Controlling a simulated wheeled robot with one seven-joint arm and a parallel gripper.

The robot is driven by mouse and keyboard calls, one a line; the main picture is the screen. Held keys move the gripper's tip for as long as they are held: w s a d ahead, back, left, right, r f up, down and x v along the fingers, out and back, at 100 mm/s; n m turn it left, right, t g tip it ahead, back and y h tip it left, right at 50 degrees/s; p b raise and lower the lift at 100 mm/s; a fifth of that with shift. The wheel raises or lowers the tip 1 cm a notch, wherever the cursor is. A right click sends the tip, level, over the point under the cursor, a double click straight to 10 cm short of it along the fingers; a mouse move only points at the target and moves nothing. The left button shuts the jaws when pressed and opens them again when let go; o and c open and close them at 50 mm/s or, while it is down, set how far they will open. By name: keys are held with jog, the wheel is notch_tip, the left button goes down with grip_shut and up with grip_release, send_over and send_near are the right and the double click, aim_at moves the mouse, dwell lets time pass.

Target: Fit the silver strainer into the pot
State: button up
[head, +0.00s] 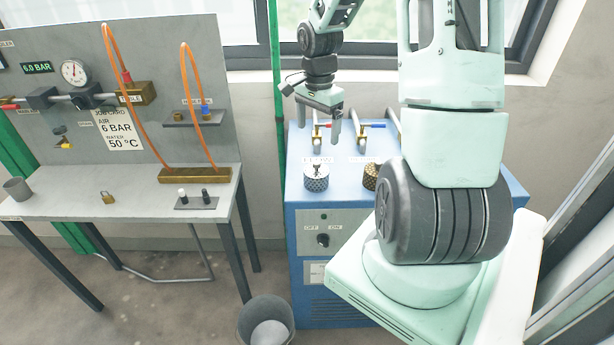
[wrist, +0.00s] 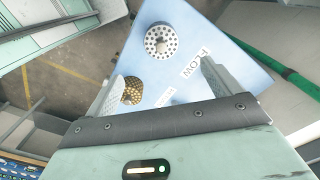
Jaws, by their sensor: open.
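The silver strainer (head: 316,180), a short perforated cylinder, stands on the blue cabinet's top at the left. In the wrist view its round, holed face (wrist: 164,42) shows beside a FLOW label. My gripper (head: 319,128) is open and empty, above and behind the strainer in the head view. In the wrist view my gripper (wrist: 163,82) has its fingers spread, with the strainer beyond them and not between them. I cannot make out a separate pot on the cabinet; whether the strainer sits over one is not clear.
A brass strainer (head: 370,176) stands right of the silver one, partly hidden by my arm. A grey workbench (head: 70,193) is at left. A bucket (head: 247,318) stands on the floor.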

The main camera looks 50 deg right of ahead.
aim_at(317, 164)
notch_tip(317, 164, down, 10)
jog(key=shift+f+p, duration=0.1)
jog(key=shift+p, duration=0.85)
jog(key=shift+w+d+f+p, duration=0.1)
jog(key=shift+f+p, duration=0.9)
jog(key=shift+f, duration=1.6)
jog(key=c, duration=1.1)
